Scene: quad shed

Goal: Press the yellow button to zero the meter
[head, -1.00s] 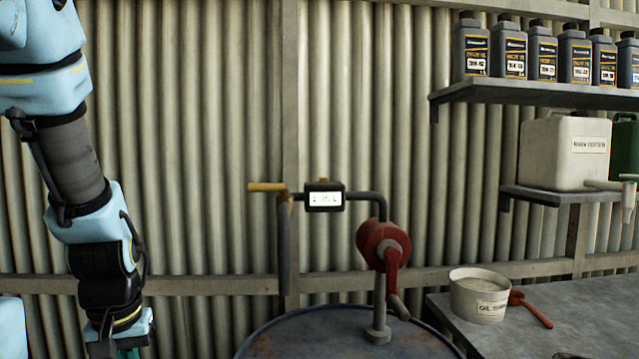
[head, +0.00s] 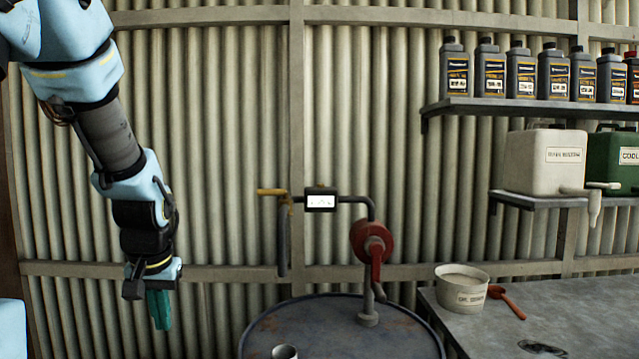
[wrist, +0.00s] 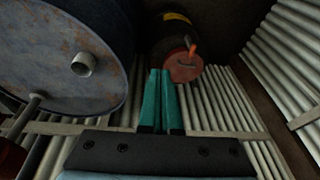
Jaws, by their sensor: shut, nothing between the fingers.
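The meter (head: 321,200) is a small dark box with a lit white face, in the pipe between the yellow-handled nozzle (head: 271,192) and the red hand pump (head: 372,240). A tiny nub shows on the meter's top edge; its colour is too small to tell, and I see no clear yellow button. My gripper (head: 160,328) hangs pointing down, left of the drum and meter and lower than the meter. Its teal fingers are together and empty. In the wrist view my gripper (wrist: 160,72) is shut beside the drum; the meter does not show there.
The blue rusty drum (head: 290,326) bears the pump and an open metal neck (head: 285,352). A workbench (head: 560,315) at right holds a white tub (head: 462,290) and red scoop (head: 507,300). Shelves with bottles and jugs hang above. The wrist view shows a dark barrel with a red end (wrist: 184,68).

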